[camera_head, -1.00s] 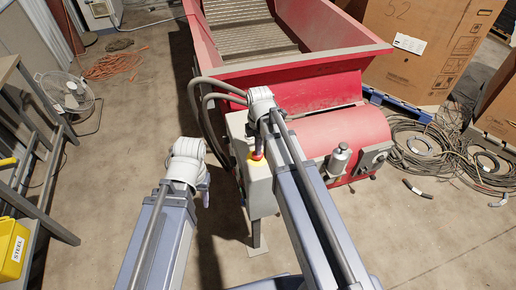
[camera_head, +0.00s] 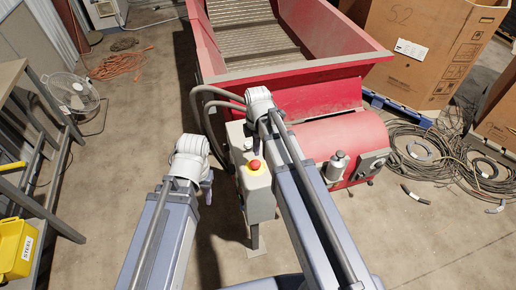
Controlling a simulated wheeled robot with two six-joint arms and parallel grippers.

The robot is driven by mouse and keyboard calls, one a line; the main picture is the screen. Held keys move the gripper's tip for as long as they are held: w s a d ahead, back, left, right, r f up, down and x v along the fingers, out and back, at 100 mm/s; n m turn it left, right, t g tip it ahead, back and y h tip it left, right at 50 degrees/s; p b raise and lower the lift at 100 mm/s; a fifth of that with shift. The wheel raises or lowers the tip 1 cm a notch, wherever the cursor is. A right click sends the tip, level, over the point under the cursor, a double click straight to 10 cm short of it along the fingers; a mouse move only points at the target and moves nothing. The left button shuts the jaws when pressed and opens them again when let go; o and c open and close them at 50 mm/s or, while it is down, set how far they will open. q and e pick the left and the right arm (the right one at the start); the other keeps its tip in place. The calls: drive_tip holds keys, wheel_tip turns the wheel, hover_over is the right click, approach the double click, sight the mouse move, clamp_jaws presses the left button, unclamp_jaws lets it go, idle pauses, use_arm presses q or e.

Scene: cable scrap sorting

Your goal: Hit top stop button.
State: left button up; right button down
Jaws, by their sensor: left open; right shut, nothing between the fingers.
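A red mushroom stop button (camera_head: 255,166) on a yellow base sits on the top of a grey control box (camera_head: 258,195) on a post. My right gripper (camera_head: 254,151) points down just behind the button in the picture, at the box's far side. It is shut and empty; whether it touches the box or button I cannot tell. The red cap shows almost whole. My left gripper (camera_head: 207,192) is open and empty, left of the box and apart from it; its fingers are small in view.
Thick grey hoses (camera_head: 205,98) arch behind the box to the red machine (camera_head: 345,140). A fan (camera_head: 74,94) and a yellow bin (camera_head: 15,248) stand at the left. Cable coils (camera_head: 425,150) lie on the floor at right. Cardboard boxes (camera_head: 430,45) stand behind.

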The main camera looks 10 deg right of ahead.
wheel_tip(320, 180, up, 8)
drive_tip(key=p, duration=0.6)
drive_tip(key=shift+p, duration=0.3)
drive_tip(key=shift+f, duration=0.15)
drive_tip(key=s+a+m+h, duration=0.1)
drive_tip(key=s+a+m, duration=0.8)
drive_tip(key=s+m, duration=0.5)
drive_tip(key=shift+m, duration=0.3)
drive_tip(key=shift+s+d, duration=0.1)
